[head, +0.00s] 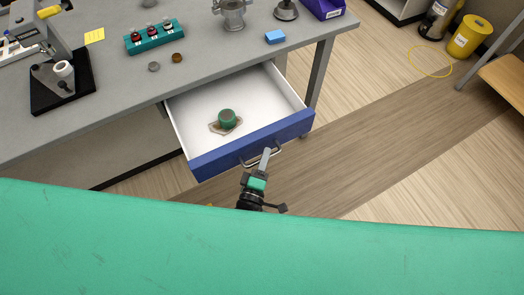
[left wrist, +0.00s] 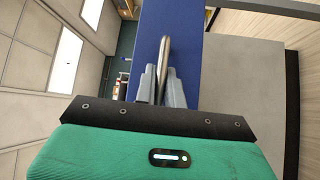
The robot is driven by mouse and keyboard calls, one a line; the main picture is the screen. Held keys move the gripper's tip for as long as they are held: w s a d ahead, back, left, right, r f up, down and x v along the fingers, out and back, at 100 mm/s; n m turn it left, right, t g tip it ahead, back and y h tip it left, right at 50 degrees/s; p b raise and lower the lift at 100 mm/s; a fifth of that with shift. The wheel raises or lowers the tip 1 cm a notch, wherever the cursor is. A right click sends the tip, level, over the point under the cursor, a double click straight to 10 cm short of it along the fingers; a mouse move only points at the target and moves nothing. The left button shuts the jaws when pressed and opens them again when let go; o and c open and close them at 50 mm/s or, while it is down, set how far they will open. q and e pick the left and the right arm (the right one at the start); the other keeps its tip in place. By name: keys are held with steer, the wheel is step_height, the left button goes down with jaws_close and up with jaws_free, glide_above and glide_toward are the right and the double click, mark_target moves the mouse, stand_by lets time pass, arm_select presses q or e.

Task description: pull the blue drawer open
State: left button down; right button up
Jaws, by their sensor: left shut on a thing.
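The blue drawer (head: 255,143) stands pulled out from under the grey bench, with its white inside showing. A green round item (head: 227,118) sits on a small brownish piece on the drawer floor. A metal bar handle (head: 273,152) is on the blue front. My left gripper (head: 265,159) is at the handle. In the left wrist view, its two grey fingers (left wrist: 162,87) are shut on the metal handle (left wrist: 165,55), in front of the blue drawer front (left wrist: 188,57). My right gripper is not in view.
The grey bench (head: 205,55) carries a teal rack (head: 155,36) of small bottles, a blue block (head: 275,37) and a black stand (head: 60,92). A bench leg (head: 318,72) stands right of the drawer.

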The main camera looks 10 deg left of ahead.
arm_select(q)
steer(key=c, duration=1.5)
jaws_free()
steer(key=shift+s, duration=0.15)
